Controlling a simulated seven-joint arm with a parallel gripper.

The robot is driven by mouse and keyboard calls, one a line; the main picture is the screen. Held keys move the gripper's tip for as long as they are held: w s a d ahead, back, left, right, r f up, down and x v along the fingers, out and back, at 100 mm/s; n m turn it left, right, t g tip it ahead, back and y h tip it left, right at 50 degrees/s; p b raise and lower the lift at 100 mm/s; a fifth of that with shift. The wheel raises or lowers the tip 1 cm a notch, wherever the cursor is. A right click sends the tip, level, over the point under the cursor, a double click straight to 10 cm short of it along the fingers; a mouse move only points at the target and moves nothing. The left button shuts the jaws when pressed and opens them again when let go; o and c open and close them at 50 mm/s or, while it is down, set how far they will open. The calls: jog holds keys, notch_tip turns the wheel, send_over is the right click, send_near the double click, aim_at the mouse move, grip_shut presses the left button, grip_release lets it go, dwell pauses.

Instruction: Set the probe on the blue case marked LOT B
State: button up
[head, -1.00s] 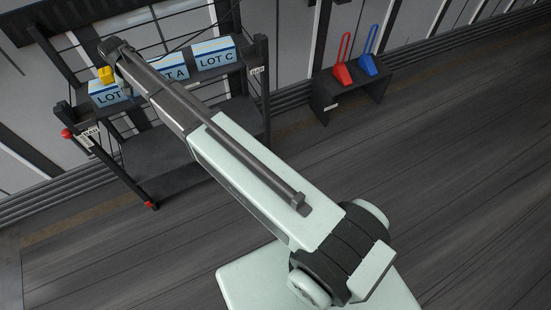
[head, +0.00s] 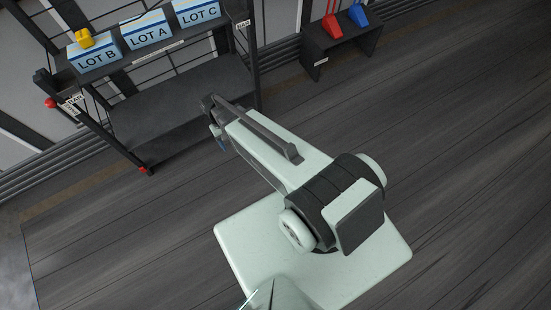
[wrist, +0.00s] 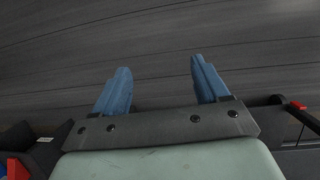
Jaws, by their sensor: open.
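The blue-and-white case marked LOT B (head: 97,60) stands at the left end of the rack's upper shelf. A small yellow object, apparently the probe (head: 85,38), rests on top of this case. My gripper (wrist: 160,65) is open, with two blue fingers apart and nothing between them; only bare floor shows past them. In the head view my gripper (head: 221,142) is in front of the rack, low and right of the case, well clear of the yellow object. My arm partly hides it there.
The cases LOT A (head: 148,35) and LOT C (head: 199,14) stand to the right of LOT B on the same shelf. The rack's lower shelf (head: 180,105) looks empty. A low black stand (head: 340,42) holds a red and a blue scoop-like item. The floor (head: 430,130) is clear.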

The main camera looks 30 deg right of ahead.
jog(key=s+d+f+g, duration=0.1)
jog(key=s+d+f, duration=0.1)
jog(key=s, duration=1.1)
jog(key=s+d+f+g, duration=0.2)
jog(key=s+d+f, duration=0.1)
jog(key=s, duration=1)
jog(key=shift+d+y, duration=0.2)
jog(key=shift+y, duration=0.2)
